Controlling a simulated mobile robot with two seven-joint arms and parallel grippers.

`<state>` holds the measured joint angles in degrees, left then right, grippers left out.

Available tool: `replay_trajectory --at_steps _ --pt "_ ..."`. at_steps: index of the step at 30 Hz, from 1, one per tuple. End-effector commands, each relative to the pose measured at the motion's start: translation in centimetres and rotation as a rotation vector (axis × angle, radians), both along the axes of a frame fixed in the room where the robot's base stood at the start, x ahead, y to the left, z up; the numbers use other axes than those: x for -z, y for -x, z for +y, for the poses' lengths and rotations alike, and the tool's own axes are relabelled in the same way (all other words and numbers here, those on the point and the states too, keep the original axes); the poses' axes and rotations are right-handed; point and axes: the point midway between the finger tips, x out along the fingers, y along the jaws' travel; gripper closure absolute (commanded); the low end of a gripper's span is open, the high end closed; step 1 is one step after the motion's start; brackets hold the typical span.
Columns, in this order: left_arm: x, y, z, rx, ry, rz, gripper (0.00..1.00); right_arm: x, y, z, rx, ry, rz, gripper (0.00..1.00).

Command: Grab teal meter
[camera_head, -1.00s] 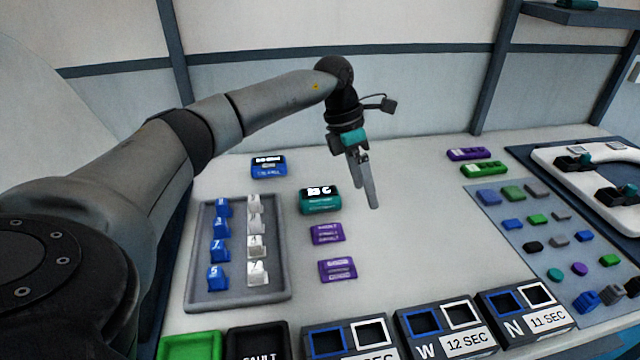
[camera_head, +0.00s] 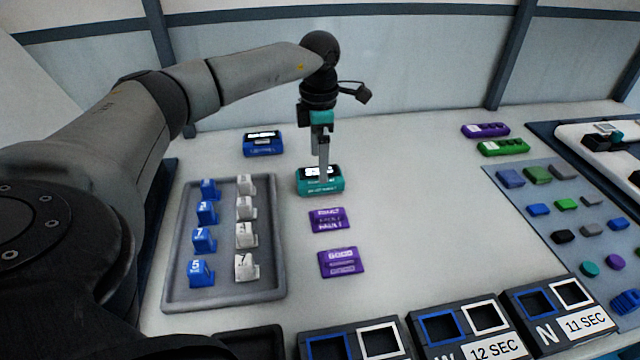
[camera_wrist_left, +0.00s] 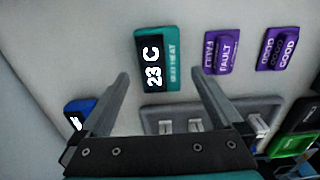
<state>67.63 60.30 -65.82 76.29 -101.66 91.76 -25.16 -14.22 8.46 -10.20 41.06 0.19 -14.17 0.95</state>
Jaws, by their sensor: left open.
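The teal meter (camera_head: 320,182) lies on the white table, right of the grey tray's far end. Its dark display reads "23 C" in the left wrist view (camera_wrist_left: 172,62). My left gripper (camera_head: 323,165) points down over the meter in the head view, its fingers covering part of the display. In the left wrist view the two fingers (camera_wrist_left: 162,84) are open and apart, with nothing between them. The meter shows ahead of the fingertips there. I cannot tell whether a finger touches it. My right gripper is not in view.
A blue meter (camera_head: 263,144) lies behind left. Two purple tags (camera_head: 328,220) lie in front of the teal meter. The grey tray (camera_head: 266,287) holds blue and white numbered blocks. Labelled boxes (camera_head: 556,318) line the front. The table right of the meter is clear.

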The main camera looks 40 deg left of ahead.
Motion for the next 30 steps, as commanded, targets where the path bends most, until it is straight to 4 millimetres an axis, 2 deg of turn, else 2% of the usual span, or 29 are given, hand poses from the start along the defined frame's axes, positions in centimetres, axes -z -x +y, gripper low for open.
replay_trajectory --at_steps 5,18,29,30 --pt "0.8 0.0 0.0 0.000 0.000 0.000 0.00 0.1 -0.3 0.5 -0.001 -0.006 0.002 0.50" --pt "4.9 -0.1 -0.1 0.000 0.000 0.001 0.00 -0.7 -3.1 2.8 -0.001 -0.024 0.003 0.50" --pt "5.4 -0.2 -0.1 0.000 0.001 -0.001 0.00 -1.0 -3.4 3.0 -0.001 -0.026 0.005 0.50" --pt "5.4 -0.2 -0.1 0.000 0.001 -0.001 0.02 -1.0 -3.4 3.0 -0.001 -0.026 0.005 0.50"
